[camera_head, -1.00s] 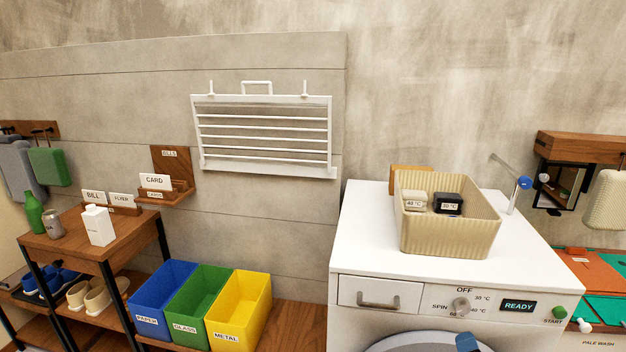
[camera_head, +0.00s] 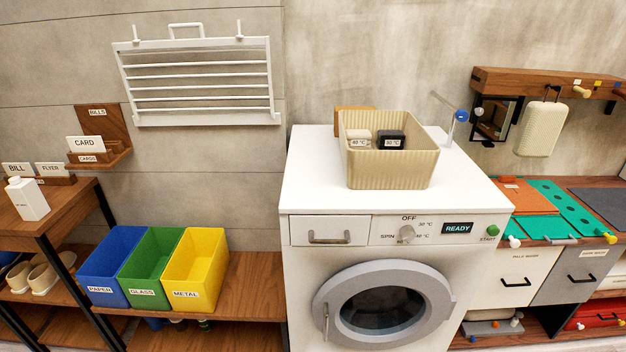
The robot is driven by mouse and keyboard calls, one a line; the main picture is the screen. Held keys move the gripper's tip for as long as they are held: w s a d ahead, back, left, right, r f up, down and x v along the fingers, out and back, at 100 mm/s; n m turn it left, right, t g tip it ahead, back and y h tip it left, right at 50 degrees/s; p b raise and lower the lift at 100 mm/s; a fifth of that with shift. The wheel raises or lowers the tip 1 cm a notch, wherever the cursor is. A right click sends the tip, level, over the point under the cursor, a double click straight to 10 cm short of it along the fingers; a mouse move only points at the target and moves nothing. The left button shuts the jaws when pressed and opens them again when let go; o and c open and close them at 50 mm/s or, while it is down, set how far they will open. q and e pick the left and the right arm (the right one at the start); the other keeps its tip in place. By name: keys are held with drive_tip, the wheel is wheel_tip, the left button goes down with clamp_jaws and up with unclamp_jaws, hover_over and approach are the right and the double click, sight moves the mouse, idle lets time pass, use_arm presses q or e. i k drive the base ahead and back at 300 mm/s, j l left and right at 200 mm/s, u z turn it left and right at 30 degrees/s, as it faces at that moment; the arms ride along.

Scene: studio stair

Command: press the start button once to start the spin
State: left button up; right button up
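The start button is a green round knob (camera_head: 492,230) at the right end of the washing machine's front panel, above the START label. The white washing machine (camera_head: 300,190) stands in the middle of the view. Its display (camera_head: 457,228) reads READY. The program dial (camera_head: 406,233) sits left of the display, among the OFF, SPIN and temperature marks. The round grey door (camera_head: 330,285) looks shut, with dark glass. Neither of my grippers shows in the view.
A beige ribbed basket (camera_head: 390,172) with two labelled blocks stands on the machine top. A drawer (camera_head: 330,231) is left of the dial. A counter with green and orange panels (camera_head: 535,200) adjoins at right. Blue, green and yellow bins (camera_head: 195,265) stand at left.

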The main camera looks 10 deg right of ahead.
sight(493, 230)
drive_tip(key=z, duration=1.55)
